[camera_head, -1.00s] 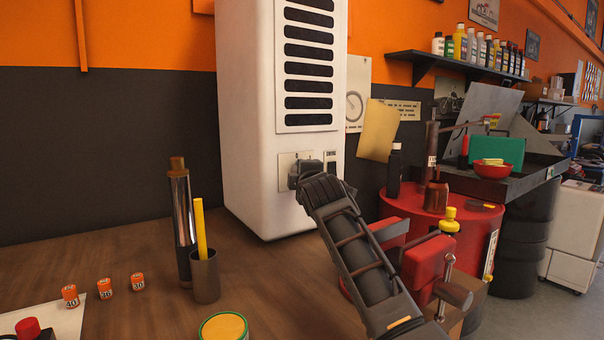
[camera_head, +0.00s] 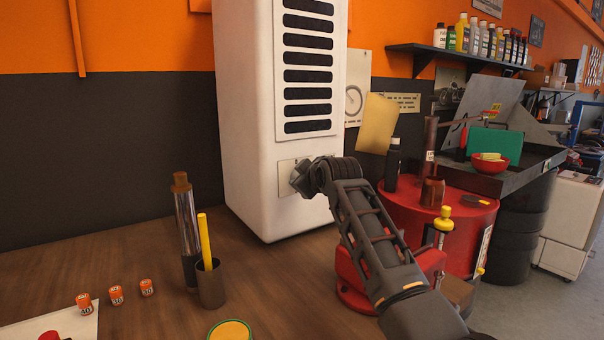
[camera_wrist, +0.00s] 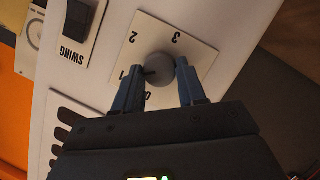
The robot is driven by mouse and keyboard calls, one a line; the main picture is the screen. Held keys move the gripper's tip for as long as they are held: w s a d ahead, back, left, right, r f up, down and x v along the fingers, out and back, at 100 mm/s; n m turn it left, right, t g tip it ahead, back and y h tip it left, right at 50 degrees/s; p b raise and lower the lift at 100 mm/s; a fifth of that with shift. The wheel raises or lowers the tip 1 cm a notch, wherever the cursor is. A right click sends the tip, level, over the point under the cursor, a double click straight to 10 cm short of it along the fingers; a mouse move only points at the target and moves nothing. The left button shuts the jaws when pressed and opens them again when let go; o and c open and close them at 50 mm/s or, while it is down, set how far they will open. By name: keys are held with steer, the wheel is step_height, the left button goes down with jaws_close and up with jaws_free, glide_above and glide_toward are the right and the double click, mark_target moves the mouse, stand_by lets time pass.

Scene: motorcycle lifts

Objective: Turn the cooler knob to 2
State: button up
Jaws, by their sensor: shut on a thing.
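The white cooler (camera_head: 246,120) stands against the wall, with black louvres above a pale control plate. In the wrist view, the round grey knob (camera_wrist: 160,69) sits on a cream dial plate (camera_wrist: 194,45) marked 0, 1, 2 and 3. A dark pointer mark on the knob faces the 1. My gripper (camera_wrist: 158,78) is shut on the knob, one finger on each side. In the head view, my gripper (camera_head: 300,180) is at the plate and hides the knob and most of the dial.
A black SWING switch (camera_wrist: 76,20) is beside the dial. A metal cylinder (camera_head: 186,235) and a cup (camera_head: 210,285) holding a yellow stick stand on the wooden bench. A red vise (camera_head: 350,298) is under my arm, and a red drum (camera_head: 460,235) is behind it.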

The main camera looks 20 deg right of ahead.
steer(key=m+y, duration=0.2)
steer(key=m, duration=0.1)
steer(key=m+g+y+b, duration=0.1)
steer(key=m+y, duration=0.1)
steer(key=d+m+g+y, duration=0.1)
steer(key=m, duration=0.2)
steer(key=shift+w+f+m+y, duration=0.1)
steer(key=shift+w+m+y, duration=0.05)
steer(key=shift+m+y, duration=0.2)
steer(key=shift+b, duration=0.3)
stand_by(0.5)
steer(key=o, duration=1)
steer(key=shift+o, duration=0.2)
steer(key=b+v, duration=0.1)
steer(key=v, duration=0.6)
steer(key=shift+s+d, duration=0.25)
steer(key=shift+s, duration=0.05)
